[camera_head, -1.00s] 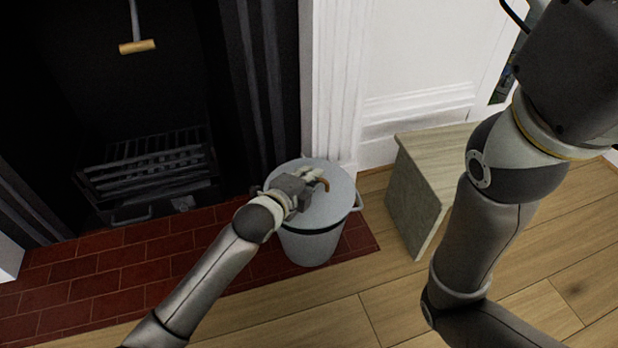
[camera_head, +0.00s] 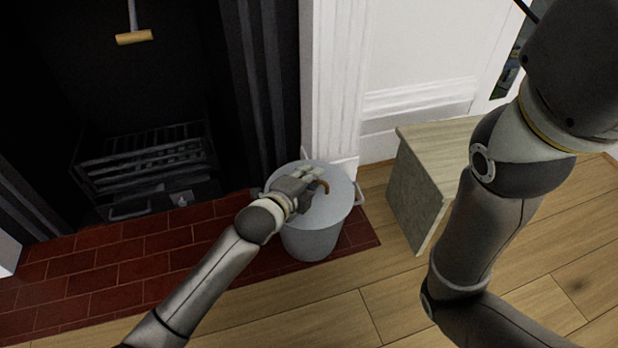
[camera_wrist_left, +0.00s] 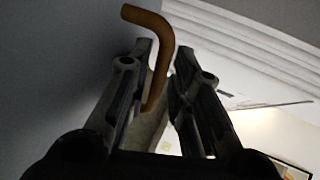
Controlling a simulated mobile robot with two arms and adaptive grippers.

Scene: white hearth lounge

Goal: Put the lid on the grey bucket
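The grey bucket (camera_head: 311,245) stands upright on the brick hearth, with a round handle on its right side. The grey lid (camera_head: 333,205) lies over its top, and no dark gap shows between lid and rim. My left gripper (camera_head: 314,177) is over the lid at its curved brown handle (camera_head: 324,186). In the left wrist view the brown handle (camera_wrist_left: 159,60) passes between the two fingers, which are closed in around it; the grey lid (camera_wrist_left: 55,70) fills the left side. The fingers hide part of the handle. My right gripper is out of view; only its arm shows at the right.
The black fireplace with its grate (camera_head: 140,175) is behind and left of the bucket. A white pillar (camera_head: 333,90) rises right behind it. A wooden stool (camera_head: 420,185) stands to the right. The wooden floor (camera_head: 330,310) in front is clear.

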